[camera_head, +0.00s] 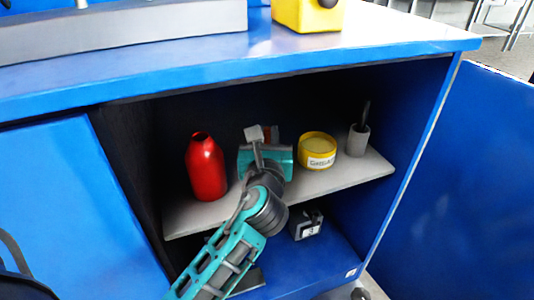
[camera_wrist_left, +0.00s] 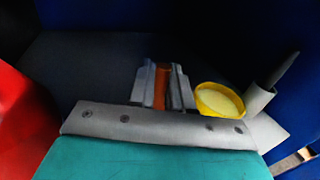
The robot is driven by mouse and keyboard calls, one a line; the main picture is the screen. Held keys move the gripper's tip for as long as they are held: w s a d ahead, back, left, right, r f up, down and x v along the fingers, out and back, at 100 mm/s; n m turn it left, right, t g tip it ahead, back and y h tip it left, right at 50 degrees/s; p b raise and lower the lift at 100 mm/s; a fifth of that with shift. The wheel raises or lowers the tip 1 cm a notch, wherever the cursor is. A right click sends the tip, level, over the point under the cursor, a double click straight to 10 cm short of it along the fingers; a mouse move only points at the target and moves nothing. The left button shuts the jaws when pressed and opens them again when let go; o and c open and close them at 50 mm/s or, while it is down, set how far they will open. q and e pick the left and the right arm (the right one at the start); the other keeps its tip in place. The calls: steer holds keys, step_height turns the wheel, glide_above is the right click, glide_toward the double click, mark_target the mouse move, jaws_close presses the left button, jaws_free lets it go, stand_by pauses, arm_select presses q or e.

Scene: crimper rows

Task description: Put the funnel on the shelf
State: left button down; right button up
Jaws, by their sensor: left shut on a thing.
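My left gripper (camera_head: 263,136) reaches into the open blue cabinet, over the grey shelf (camera_head: 332,179), between a red bottle and a yellow tub. In the left wrist view its two grey fingers (camera_wrist_left: 163,88) are shut on a narrow orange piece (camera_wrist_left: 161,86), which I take to be the funnel. Only a strip of it shows between the fingers, so its full shape is hidden. In the head view a small brownish-orange bit shows behind the gripper. I cannot tell whether it touches the shelf. My right gripper is not in view.
The red bottle (camera_head: 206,168) stands left of the gripper. The yellow tub (camera_head: 317,150) and a grey cup (camera_head: 357,140) with a dark stick stand to the right. A dark box (camera_head: 307,224) sits on the cabinet floor below. An open blue door (camera_head: 460,190) stands at right.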

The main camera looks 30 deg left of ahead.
arm_select(q)
step_height(320, 180, down, 3)
steer(key=shift+f+b, duration=0.1)
steer(key=shift+b, duration=0.5)
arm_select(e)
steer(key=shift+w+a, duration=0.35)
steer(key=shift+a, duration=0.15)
arm_select(q)
steer(key=c, duration=1)
jaws_free()
steer(key=shift+c, duration=0.2)
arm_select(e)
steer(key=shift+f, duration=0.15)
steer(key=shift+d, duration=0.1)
